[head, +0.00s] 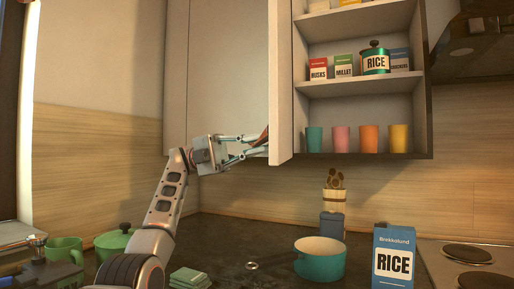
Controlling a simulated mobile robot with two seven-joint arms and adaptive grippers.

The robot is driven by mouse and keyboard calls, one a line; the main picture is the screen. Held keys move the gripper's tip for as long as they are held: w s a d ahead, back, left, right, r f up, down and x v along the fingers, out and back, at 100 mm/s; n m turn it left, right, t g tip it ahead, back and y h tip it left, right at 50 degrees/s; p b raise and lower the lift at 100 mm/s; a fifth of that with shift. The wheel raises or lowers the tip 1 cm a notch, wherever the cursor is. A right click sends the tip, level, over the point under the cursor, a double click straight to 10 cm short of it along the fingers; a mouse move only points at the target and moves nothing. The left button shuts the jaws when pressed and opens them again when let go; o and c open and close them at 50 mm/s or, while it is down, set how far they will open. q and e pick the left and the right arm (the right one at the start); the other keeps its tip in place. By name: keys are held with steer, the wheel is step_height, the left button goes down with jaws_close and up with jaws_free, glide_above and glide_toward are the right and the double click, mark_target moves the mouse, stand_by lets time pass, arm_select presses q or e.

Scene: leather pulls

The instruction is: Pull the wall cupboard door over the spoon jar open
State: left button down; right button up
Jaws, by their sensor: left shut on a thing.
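The wall cupboard door (280,80) over the spoon jar stands swung out toward me, seen nearly edge-on at the left of the open cupboard. A brown leather pull (264,137) shows at its lower part. My left gripper (258,145) reaches in from the left and is shut on the pull; the fingertips are partly hard to make out against the door. The spoon jar (334,200), holding wooden spoons, stands on the counter below the cupboard. My right gripper is not in view.
The open cupboard shows several coloured cups (369,139), a green rice tin (375,60) and small boxes. On the counter are a teal pan (320,260), a blue rice box (394,258), a green lidded pot (115,241) and folded green cloths (190,278). A hob (468,254) is at right.

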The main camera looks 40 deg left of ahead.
arm_select(q)
steer(key=shift+a, duration=0.1)
stand_by(0.3)
steer(key=c, duration=2.1)
jaws_free()
steer(key=shift+c, duration=0.2)
steer(key=shift+a, duration=0.1)
